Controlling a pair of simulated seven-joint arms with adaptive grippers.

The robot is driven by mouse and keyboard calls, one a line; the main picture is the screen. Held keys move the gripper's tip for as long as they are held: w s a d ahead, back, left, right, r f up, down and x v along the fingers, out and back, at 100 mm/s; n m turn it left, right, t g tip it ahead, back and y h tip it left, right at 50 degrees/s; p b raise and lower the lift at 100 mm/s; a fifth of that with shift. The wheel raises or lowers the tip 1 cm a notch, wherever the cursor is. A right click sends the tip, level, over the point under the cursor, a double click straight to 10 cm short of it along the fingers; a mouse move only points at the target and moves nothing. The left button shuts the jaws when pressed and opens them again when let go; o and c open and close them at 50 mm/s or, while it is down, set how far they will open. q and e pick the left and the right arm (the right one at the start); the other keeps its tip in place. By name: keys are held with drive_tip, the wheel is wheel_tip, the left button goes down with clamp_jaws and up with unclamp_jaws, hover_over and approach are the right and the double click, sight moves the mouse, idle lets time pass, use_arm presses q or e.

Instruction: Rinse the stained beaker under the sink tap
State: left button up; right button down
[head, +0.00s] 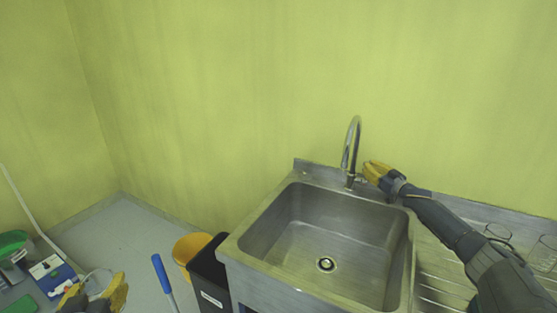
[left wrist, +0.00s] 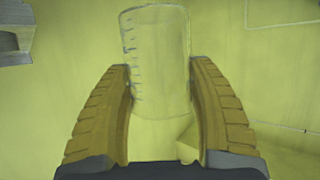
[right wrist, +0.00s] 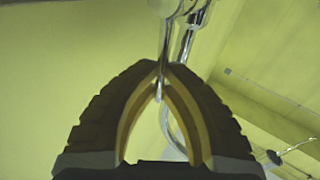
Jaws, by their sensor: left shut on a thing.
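The clear beaker (left wrist: 155,60) with dark graduation marks is between the fingers of my left gripper (left wrist: 163,130), which is shut on it. Any stain is hard to make out. In the head view my left gripper (head: 95,294) is at the bottom left, well away from the sink (head: 330,235). The curved metal tap (head: 353,145) stands at the sink's back edge, with no water visible. My right gripper (head: 374,171) is beside the tap. In the right wrist view its fingertips (right wrist: 164,68) come together at a thin metal tap handle (right wrist: 160,88); I cannot tell whether they pinch it.
Glassware (head: 498,232) stands on the ribbed drainboard (head: 440,268) right of the sink. A black bin (head: 209,262), a yellow bin (head: 190,247) and a blue-handled stick (head: 160,270) are left of it. A white-and-blue device (head: 52,274) is at the far left. The basin is empty.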

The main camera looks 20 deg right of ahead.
drive_tip(key=shift+f, duration=0.15)
drive_tip(key=c, duration=1.5)
unclamp_jaws()
drive_tip(key=shift+s, duration=0.15)
drive_tip(key=s, duration=1.1)
drive_tip(key=shift+s+d+f, duration=0.3)
drive_tip(key=shift+d, duration=0.15)
drive_tip(key=shift+s, duration=0.1)
